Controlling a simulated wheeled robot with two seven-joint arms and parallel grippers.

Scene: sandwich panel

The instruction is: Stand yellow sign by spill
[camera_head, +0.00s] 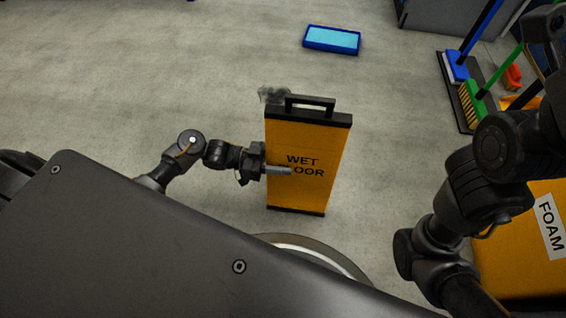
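The yellow sign (301,190) is a tall panel reading "WET FLOOR", with black end strips and a black handle on top. It is upright in the middle of the head view. My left gripper (278,170) reaches it from the left and is shut on its left edge. One finger lies across the front face over part of the lettering; the other finger is hidden behind the panel. The spill (271,95) is a small dark patch showing just beyond the sign's top left corner; part of it is hidden.
A blue tray (332,50) with a light blue inside lies on the floor beyond the sign. A blue broom (457,69) and a green broom (473,97) stand at the upper right. A yellow box labelled "FOAM" (520,255) is at the right. The floor left of the sign is clear.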

